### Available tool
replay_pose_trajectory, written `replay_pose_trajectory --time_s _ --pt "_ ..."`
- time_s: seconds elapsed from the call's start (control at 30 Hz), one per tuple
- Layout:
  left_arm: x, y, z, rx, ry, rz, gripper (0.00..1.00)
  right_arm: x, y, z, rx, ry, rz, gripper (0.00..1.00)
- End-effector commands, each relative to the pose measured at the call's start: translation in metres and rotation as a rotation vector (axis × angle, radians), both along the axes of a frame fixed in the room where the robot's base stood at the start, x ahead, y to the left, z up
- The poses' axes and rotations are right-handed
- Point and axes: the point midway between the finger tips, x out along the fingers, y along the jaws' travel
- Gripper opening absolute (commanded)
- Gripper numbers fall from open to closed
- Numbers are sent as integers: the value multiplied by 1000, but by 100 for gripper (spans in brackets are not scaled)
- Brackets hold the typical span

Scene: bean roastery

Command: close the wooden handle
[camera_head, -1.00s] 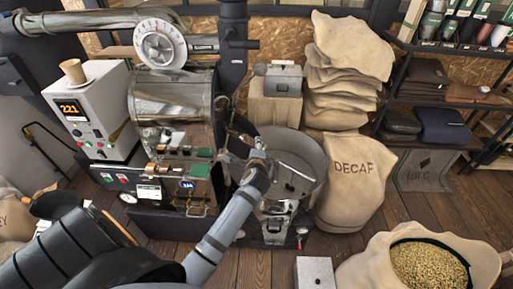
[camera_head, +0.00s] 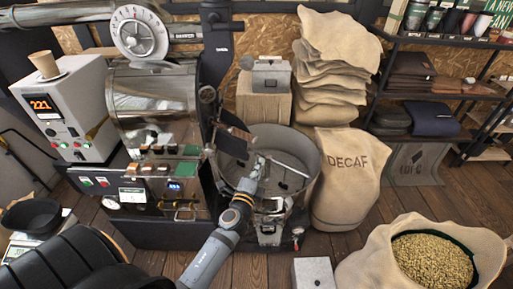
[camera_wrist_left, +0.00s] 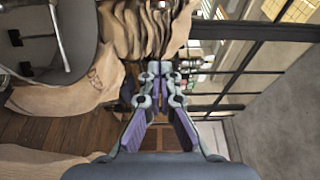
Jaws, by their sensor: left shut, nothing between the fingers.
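The steel roaster drum (camera_head: 152,100) stands left of centre in the head view. Small brown, wooden-looking pieces (camera_head: 157,149) sit at its lower front; I cannot tell which one is the wooden handle. A dark brown flap-like piece (camera_head: 241,133) juts out to the right, over the edge of the round cooling pan (camera_head: 308,150). My left gripper (camera_head: 260,163) is over the pan, apart from the roaster front, shut and empty. In the left wrist view its fingers (camera_wrist_left: 155,72) come together with nothing between them. My right gripper is in neither view.
A white control box (camera_head: 66,115) with a red display stands left of the roaster. A DECAF sack (camera_head: 346,185) is right of the pan. An open sack of beans (camera_head: 370,265) and a grey box (camera_head: 314,273) are at the front right. Wooden floor (camera_head: 425,198) lies clear between the sacks.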

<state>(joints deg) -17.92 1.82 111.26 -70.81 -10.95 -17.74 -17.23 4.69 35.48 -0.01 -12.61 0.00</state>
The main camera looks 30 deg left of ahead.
Motion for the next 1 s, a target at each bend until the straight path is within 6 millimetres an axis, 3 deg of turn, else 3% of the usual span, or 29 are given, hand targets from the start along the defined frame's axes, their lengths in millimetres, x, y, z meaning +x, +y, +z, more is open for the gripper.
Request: replay_pose_trajectory --time_s 0.33,0.6,1.0 --pt "76 13 3 1 -2 1 0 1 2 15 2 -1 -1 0" --pt "77 49 0 3 1 1 0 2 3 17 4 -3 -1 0" --pt "77 53 0 1 0 1 0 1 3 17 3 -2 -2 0"
